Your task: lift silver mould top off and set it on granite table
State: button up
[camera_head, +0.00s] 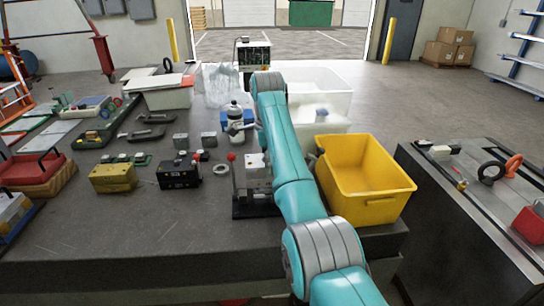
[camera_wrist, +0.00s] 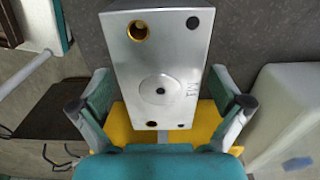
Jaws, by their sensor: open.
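The silver mould top (camera_wrist: 160,95) fills the middle of the wrist view, a flat metal block with a round centre boss, a gold-rimmed hole and darker holes. In the head view a silver block (camera_head: 254,168) shows beside my arm, on a dark stand, partly covered by the arm. My gripper (camera_wrist: 158,80) is open, with one finger on each side of the silver block in the wrist view. I cannot tell whether the fingers touch it. In the head view my arm hides the gripper. The dark grey table (camera_head: 150,235) looks like granite.
A yellow bin (camera_head: 375,193) stands right of my arm, with white bins (camera_head: 335,95) behind. A yellow block (camera_head: 113,178) and a black block (camera_head: 178,173) stand at left. A red-topped rod (camera_head: 231,158) is beside the stand. The table's front left is clear.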

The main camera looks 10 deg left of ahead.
jog(key=shift+r, duration=0.1)
jog(key=c, duration=1.9)
jog(key=o, duration=1.9)
